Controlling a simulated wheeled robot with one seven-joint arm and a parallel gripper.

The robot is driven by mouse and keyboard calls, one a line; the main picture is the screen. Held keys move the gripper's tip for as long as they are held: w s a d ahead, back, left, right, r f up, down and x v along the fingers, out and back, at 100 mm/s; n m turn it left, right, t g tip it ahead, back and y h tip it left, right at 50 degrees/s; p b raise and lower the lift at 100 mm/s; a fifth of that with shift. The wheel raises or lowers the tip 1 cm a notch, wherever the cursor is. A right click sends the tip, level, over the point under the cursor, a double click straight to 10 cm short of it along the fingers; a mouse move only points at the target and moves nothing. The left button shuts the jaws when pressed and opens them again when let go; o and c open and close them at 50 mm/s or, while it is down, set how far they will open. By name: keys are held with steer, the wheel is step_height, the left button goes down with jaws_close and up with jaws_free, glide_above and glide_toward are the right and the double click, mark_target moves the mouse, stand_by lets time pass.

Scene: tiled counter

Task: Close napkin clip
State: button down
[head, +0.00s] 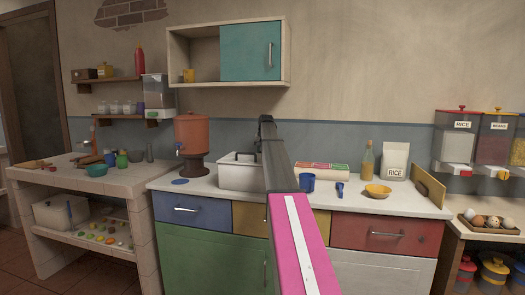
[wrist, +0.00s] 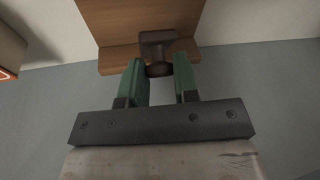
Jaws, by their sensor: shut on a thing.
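In the wrist view, a brown wooden piece (wrist: 120,55), which I take to be the napkin clip, has an upright panel and a projecting ledge. A dark brown knob or lever (wrist: 158,42) stands out from its middle. My gripper (wrist: 161,72) has its two green fingers on either side of the knob's near end, shut on it. How far open the clip is cannot be told. In the head view, my arm hides the gripper and the clip.
A white lidded box (head: 236,178) and a terracotta dispenser (head: 193,143) stand left of my arm.

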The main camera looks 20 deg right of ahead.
steer(key=shift+a+f, duration=0.1)
steer(key=c, duration=0.9)
jaws_free()
steer(key=shift+o, duration=0.2)
steer(key=shift+s, duration=0.1)
steer(key=v, duration=1)
steer(key=shift+s+r, duration=0.2)
steer(key=shift+r, duration=0.15)
